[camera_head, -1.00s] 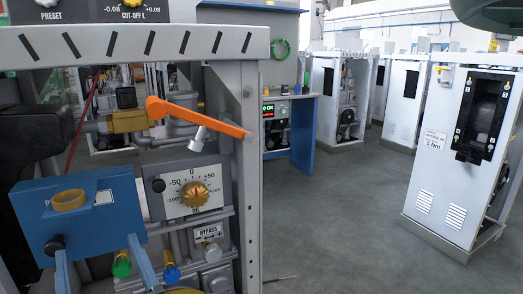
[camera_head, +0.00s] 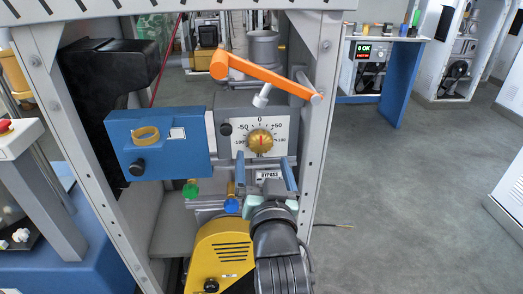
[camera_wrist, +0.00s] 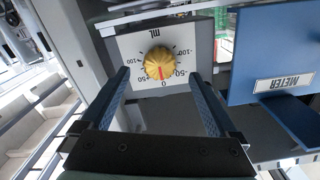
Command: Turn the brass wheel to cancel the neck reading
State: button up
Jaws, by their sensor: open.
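The brass wheel (camera_head: 261,140) is a knurled knob on a white dial plate (camera_head: 281,129) marked from -100 through 0 to +100. Its red mark points at about 0. My gripper (camera_head: 265,162) is just below the wheel in the head view, with its two blue fingers apart and nothing between them. In the wrist view the wheel (camera_wrist: 159,63) lies beyond and between the fingertips of my gripper (camera_wrist: 160,72), and the dial appears upside down. No finger visibly touches the wheel. No separate neck reading is legible.
A blue meter box (camera_head: 185,160) stands left of the dial. An orange lever (camera_head: 255,75) crosses above it. The grey frame post (camera_head: 318,120) bounds the right side. Open floor lies farther right.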

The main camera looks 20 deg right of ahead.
aim_at(262, 146)
jog(key=shift+b+x, duration=0.5)
jog(key=shift+x, duration=2.25)
jog(key=c, duration=1.4)
jog(key=shift+o, duration=0.2)
jog(key=n+p, duration=0.3)
jog(key=n, duration=0.1)
jog(key=shift+d+r+n, duration=0.1)
jog(key=shift+n, duration=0.3)
jog(key=n+p, duration=0.1)
jog(key=n, duration=0.3)
jog(key=shift+d+n+p, duration=0.1)
jog(key=shift+n+p, duration=0.25)
jog(key=shift+n, duration=0.05)
